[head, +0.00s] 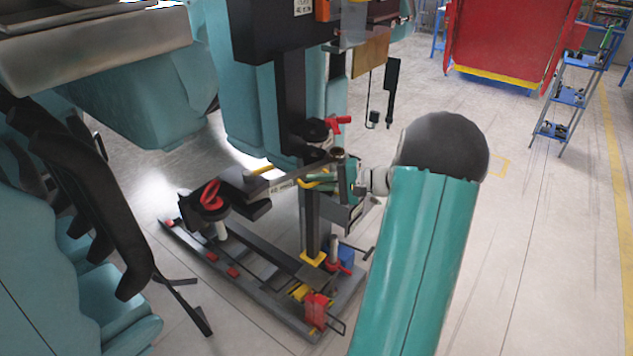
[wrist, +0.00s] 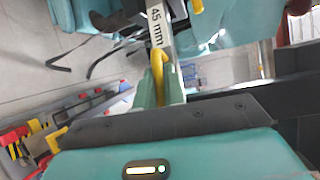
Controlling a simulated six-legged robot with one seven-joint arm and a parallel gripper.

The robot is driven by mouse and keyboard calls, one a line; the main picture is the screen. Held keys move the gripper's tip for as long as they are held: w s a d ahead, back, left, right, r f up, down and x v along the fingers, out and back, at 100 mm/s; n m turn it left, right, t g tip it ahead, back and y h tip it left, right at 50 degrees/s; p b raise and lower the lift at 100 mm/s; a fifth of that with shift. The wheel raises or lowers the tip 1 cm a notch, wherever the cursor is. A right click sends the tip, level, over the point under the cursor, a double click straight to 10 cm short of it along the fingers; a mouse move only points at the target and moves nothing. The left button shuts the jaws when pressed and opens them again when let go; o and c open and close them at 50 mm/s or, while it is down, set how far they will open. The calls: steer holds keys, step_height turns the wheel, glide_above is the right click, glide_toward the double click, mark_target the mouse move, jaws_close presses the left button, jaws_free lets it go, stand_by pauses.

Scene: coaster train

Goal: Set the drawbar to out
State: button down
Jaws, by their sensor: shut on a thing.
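The drawbar is a dark bar with a pale label strip (head: 283,187) under the teal train car in the head view. In the wrist view its strip reads "45 mm" (wrist: 157,22) and runs up from the jaws. A yellow handle (wrist: 158,72) sits at the near end of the strip. My gripper (head: 336,181) is at the right end of the bar, shut on the yellow handle. The green fingers (wrist: 148,92) hide part of the handle. How far the bar is drawn out cannot be read.
A red ring-shaped handle (head: 209,194) is on the coupling at left. A low rail stand (head: 255,284) with a post and red and yellow parts lies below. A red handle (head: 338,123) juts out just above the gripper. Open floor (head: 545,250) lies to the right.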

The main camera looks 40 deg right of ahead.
steer(key=s+a+m+t+h, duration=0.2)
steer(key=s+a+m+h, duration=0.1)
steer(key=s+m+h, duration=0.1)
steer(key=shift+s+a+h, duration=0.25)
steer(key=shift+s+h, duration=0.25)
stand_by(0.4)
steer(key=c, duration=1.8)
jaws_free()
steer(key=shift+o, duration=0.2)
steer(key=v, duration=1.3)
steer(key=shift+s+f, duration=0.2)
steer(key=shift+s, duration=0.25)
steer(key=shift+w+a, duration=0.1)
